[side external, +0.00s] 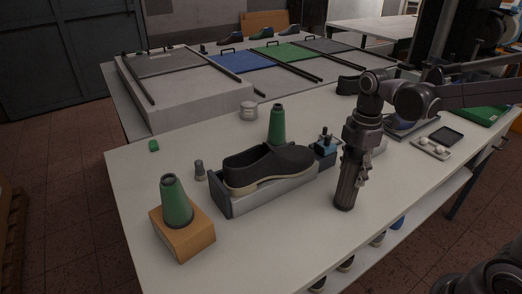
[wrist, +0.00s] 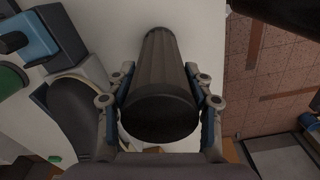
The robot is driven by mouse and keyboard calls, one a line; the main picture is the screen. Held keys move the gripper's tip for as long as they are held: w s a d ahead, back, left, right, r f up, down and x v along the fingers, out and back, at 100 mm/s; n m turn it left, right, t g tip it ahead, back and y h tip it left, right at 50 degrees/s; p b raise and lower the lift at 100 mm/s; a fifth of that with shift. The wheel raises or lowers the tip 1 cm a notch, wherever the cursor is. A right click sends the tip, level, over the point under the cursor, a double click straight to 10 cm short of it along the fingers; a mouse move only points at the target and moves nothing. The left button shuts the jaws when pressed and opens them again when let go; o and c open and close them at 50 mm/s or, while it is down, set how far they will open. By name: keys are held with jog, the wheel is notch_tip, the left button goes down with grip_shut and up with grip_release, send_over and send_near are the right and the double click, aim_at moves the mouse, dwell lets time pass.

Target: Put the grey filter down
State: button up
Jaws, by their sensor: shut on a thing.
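The grey filter (side external: 346,185) is a dark ribbed cylinder, held upright near the front edge of the white table. My gripper (side external: 358,163) points down and is shut on its upper part. In the wrist view the filter (wrist: 160,95) lies between both fingers (wrist: 160,82), one on each side. Its lower end is at or just above the tabletop; I cannot tell whether it touches.
Left of the filter, a dark shoe (side external: 267,165) sits in a grey tray (side external: 268,196). A blue-and-black device (side external: 325,148) stands behind. Green cones (side external: 175,202) and (side external: 277,124) stand farther left. The table's front edge (side external: 318,258) is close.

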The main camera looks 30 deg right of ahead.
jog(key=o, duration=1.4)
jog(key=shift+f, duration=0.15)
notch_tip(320, 180, up, 12)
jog(key=shift+r, duration=0.2)
jog(key=s+a+f+m+t, duration=0.3)
jog(key=s+f+m+t, duration=0.3)
jog(key=m, duration=0.9)
notch_tip(320, 180, down, 4)
jog(key=shift+r+t, duration=0.25)
jog(key=shift+t, duration=0.35)
